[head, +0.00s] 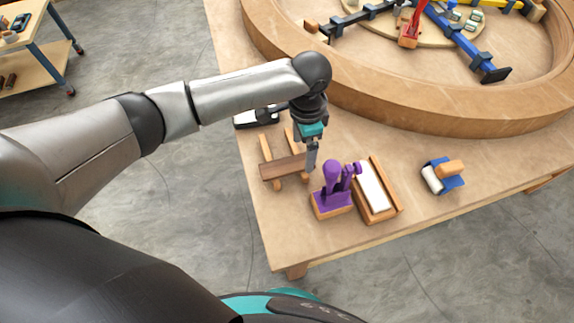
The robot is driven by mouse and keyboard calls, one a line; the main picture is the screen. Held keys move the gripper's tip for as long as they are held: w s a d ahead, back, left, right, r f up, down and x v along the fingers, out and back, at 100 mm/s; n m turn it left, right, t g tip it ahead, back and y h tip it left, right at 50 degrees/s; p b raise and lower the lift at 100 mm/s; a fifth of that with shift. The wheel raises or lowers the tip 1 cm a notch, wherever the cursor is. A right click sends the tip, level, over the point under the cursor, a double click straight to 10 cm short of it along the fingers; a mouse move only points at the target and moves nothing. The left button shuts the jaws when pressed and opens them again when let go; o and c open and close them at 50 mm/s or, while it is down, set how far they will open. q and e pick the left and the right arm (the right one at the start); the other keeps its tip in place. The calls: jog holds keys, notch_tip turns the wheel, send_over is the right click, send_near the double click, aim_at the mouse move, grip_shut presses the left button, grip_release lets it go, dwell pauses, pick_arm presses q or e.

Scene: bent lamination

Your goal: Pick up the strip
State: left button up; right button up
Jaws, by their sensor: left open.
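The strip (282,168) is a brown wooden piece lying across two lighter wooden bars near the left edge of the table. My left gripper (311,160) points down at the strip's right end, with its jaws open. From this angle I cannot tell whether the strip's end is between the fingers or behind them. My right gripper is not in view.
A purple clamp-like tool (333,190) on a wooden base stands just right of the gripper. Beside it is a wooden tray (391,197) with a white pad. A blue holder (446,182) stands farther right. A large curved wooden ring (420,105) fills the table's back.

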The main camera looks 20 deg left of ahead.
aim_at(303, 161)
pick_arm(q)
notch_tip(303, 161, down, 4)
jog(key=shift+w+r+b, duration=0.1)
jog(key=shift+r+b, duration=0.1)
jog(key=shift+b, duration=0.15)
